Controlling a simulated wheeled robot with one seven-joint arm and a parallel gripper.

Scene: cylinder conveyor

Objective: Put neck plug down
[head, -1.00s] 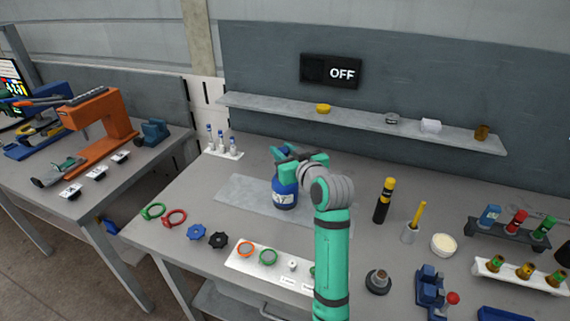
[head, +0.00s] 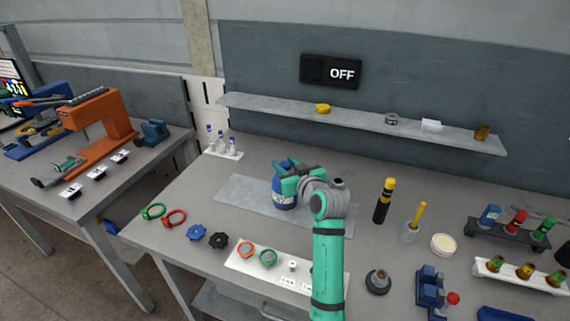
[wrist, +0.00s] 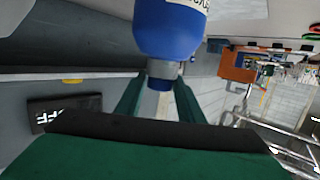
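A blue bottle-like cylinder (head: 284,198) with a white label stands upright on a grey plate. It shows upside down at the top of the wrist view (wrist: 170,35), with its narrow neck (wrist: 164,69) towards my fingers. My gripper (head: 289,171) is at the top of the cylinder, coming from the right. In the wrist view, its two green fingers (wrist: 159,92) stand apart on either side of the neck end.
The grey plate (head: 239,196) has bare room left of the cylinder. A white board (head: 240,266) with rings lies in front. A black and yellow cylinder (head: 384,205) stands to the right. A wall shelf (head: 360,118) runs behind.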

